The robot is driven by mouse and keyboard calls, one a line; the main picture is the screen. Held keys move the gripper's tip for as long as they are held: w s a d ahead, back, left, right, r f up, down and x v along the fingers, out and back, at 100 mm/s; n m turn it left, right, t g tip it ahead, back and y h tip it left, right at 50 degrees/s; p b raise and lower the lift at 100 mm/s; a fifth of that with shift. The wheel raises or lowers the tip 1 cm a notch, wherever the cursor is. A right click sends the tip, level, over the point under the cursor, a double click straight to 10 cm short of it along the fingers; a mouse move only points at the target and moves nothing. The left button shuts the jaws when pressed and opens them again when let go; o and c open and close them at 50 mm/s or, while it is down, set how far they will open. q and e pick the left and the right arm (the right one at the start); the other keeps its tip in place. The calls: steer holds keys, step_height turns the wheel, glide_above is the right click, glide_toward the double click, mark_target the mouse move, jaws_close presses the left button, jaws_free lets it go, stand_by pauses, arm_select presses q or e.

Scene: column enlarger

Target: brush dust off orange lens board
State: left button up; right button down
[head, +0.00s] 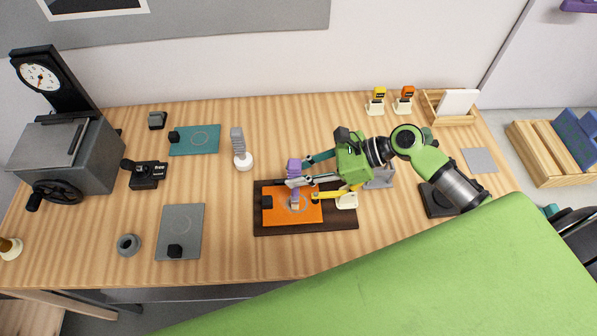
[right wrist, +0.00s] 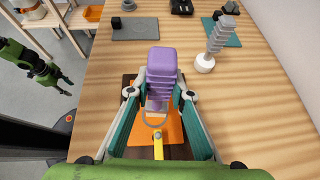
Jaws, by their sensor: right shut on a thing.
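The orange lens board (head: 309,215) lies flat on a dark wooden base (head: 280,229), with a black block (head: 266,202) at its left end and a ring mark. My right gripper (head: 297,182) is shut on a purple-handled brush (head: 294,166). The brush is roughly upright, bristles down, over the board's middle. In the right wrist view the purple handle (right wrist: 161,66) hides part of the orange board (right wrist: 172,130). I cannot tell whether the bristles touch it or whether dust shows.
A yellow lever (head: 328,195) on a cream mount (head: 347,201) reaches over the board's right end. A grey board (head: 181,225), a teal board (head: 205,147) and a grey-handled brush (head: 239,150) stand clear to the left. Bare table lies between them.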

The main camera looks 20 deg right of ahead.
steer(key=shift+w+d, duration=0.25)
steer(key=shift+w, duration=0.35)
steer(key=shift+w+d, duration=0.2)
steer(key=shift+w, duration=0.45)
steer(key=shift+w+d, duration=0.25)
steer(key=shift+w, duration=0.35)
steer(key=a, duration=0.3)
steer(key=shift+w, duration=0.4)
steer(key=shift+s+a, duration=0.2)
steer(key=shift+s, duration=0.45)
steer(key=shift+s+a, duration=0.25)
steer(key=shift+s, duration=0.35)
steer(key=shift+s+a, duration=0.2)
steer(key=shift+s, duration=0.55)
